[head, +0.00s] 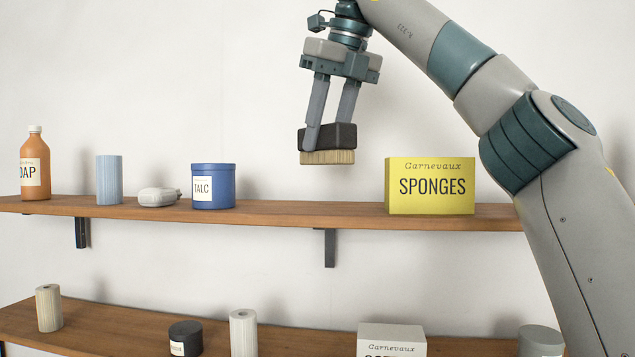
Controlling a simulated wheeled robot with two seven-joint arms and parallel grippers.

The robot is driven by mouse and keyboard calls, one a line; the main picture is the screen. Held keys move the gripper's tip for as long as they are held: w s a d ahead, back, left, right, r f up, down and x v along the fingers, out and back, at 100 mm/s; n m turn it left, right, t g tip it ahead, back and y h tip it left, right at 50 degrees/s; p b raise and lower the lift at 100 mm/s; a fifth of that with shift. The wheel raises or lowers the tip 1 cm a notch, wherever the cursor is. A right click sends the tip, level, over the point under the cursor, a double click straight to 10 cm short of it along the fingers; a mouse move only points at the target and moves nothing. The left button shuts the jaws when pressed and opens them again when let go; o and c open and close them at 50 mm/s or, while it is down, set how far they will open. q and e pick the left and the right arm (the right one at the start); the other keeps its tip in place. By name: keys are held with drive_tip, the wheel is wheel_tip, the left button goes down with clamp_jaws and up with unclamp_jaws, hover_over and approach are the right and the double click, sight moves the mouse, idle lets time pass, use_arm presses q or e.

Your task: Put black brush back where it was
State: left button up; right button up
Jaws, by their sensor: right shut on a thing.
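The black brush (342,138) has a dark block body and pale bristles that point down. My right gripper (329,128) comes from above and is shut on the brush's body. It holds the brush in the air over the upper shelf (300,210), with a gap below the bristles. Below the brush, the shelf is bare between the blue talc tin (213,187) and the yellow sponges box (430,188). My left gripper is not in view.
On the upper shelf's left stand an orange soap bottle (35,165), a blue striped cylinder (109,180) and a pale rounded object (159,197). The lower shelf (100,332) holds several items, among them a dark jar (185,338) and a white box (391,340).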

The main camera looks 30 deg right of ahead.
drive_tip(key=w+f+p, duration=0.1)
drive_tip(key=w, duration=0.1)
drive_tip(key=w+d+f+p, duration=0.1)
drive_tip(key=w, duration=0.1)
drive_tip(key=w+d+f, duration=0.1)
drive_tip(key=w+f, duration=0.1)
drive_tip(key=w, duration=0.1)
drive_tip(key=shift+p, duration=0.4)
drive_tip(key=shift+w+d+f, duration=0.1)
drive_tip(key=shift+f, duration=0.35)
drive_tip(key=shift+f+p, duration=0.4)
drive_tip(key=shift+f, duration=1.3)
drive_tip(key=shift+f, duration=0.2)
drive_tip(key=o, duration=1)
drive_tip(key=shift+c, duration=0.2)
